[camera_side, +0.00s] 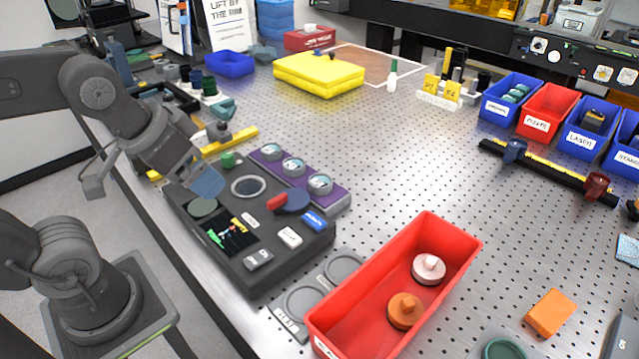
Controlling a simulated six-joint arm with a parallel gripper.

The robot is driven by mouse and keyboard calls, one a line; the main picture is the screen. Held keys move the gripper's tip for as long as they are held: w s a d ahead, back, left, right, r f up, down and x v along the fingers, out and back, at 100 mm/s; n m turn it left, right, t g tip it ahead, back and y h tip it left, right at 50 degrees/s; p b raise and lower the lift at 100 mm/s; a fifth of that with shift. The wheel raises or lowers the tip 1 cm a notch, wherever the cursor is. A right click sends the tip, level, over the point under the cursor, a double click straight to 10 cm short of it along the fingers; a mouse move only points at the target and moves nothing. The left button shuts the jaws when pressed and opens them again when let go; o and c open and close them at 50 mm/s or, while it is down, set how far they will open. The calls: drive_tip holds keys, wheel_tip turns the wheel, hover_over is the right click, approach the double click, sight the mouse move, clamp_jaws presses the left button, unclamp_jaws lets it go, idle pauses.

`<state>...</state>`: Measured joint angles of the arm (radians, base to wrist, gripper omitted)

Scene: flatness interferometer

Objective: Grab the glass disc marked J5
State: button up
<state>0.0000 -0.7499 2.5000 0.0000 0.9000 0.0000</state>
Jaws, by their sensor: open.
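Each carries small markings, too small to read here, so I cannot tell which is J5. My gripper (207,184) is above the left part of the dark instrument, to the left of the rack and apart from the discs. It is open, with nothing visible in it. My wrist hides part of the fingers.
A red tray (462,245) holds a white knobbed piece (428,268) and an orange one (405,309). The perforated table's middle is clear.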

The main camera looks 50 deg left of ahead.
drive_tip(key=shift+c, duration=0.3)
drive_tip(key=w+r+n+g, duration=0.3)
drive_tip(key=w+r, duration=0.1)
drive_tip(key=w, duration=0.7)
drive_tip(key=n+g, duration=0.3)
hover_over(320, 181)
drive_tip(key=f, duration=1.3)
drive_tip(key=shift+a+f, duration=0.2)
drive_tip(key=shift+a, duration=0.05)
drive_tip(key=f, duration=0.5)
drive_tip(key=shift+d+f, duration=0.25)
drive_tip(key=shift+f, duration=0.05)
drive_tip(key=shift+r, duration=0.1)
drive_tip(key=c, duration=1)
